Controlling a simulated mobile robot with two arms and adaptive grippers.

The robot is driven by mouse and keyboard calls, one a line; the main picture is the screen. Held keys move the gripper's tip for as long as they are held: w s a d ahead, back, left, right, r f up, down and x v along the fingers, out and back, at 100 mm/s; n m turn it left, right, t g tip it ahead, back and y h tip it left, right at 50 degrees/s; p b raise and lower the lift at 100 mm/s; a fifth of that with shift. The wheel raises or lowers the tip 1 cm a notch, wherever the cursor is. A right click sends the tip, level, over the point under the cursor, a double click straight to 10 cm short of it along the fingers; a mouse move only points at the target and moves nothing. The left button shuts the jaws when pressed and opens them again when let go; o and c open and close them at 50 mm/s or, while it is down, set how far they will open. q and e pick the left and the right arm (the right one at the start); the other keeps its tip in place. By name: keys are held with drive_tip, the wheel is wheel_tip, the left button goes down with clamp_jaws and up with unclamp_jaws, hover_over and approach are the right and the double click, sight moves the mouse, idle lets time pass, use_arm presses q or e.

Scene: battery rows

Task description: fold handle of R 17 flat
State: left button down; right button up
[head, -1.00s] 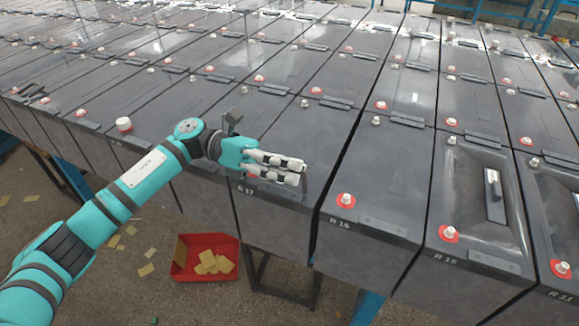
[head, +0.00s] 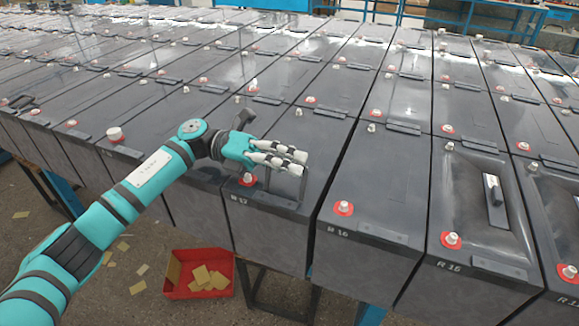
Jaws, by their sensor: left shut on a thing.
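The battery R 17 (head: 257,221) is a dark grey block at the front edge of the rack, with its label at the front left of its top. Its handle (head: 302,187) is a thin dark loop that stands up from the lid near the front. My left gripper (head: 304,163) is over R 17, with its white fingers shut on the upper part of the handle. The fingers hide the handle's top bar. A terminal with a red base (head: 248,180) is just left of the handle. My right gripper is not in view.
Battery R 16 (head: 365,225) stands to the right, its front handle lying flat. A red bin (head: 180,294) with yellowish pieces is on the floor. More battery rows fill the back.

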use_arm(q)
drive_tip(key=shift+w+d+r, duration=0.1)
drive_tip(key=shift+r, duration=0.1)
idle(0.3)
drive_tip(key=c, duration=1.4)
unclamp_jaws()
drive_tip(key=shift+r, duration=0.1)
drive_tip(key=shift+d, duration=0.1)
drive_tip(key=shift+w+a+f, duration=0.1)
drive_tip(key=shift+a+f, duration=0.1)
drive_tip(key=shift+a, duration=0.15)
drive_tip(key=v, duration=1.1)
drive_tip(key=shift+a+r, duration=0.1)
drive_tip(key=shift+r, duration=0.05)
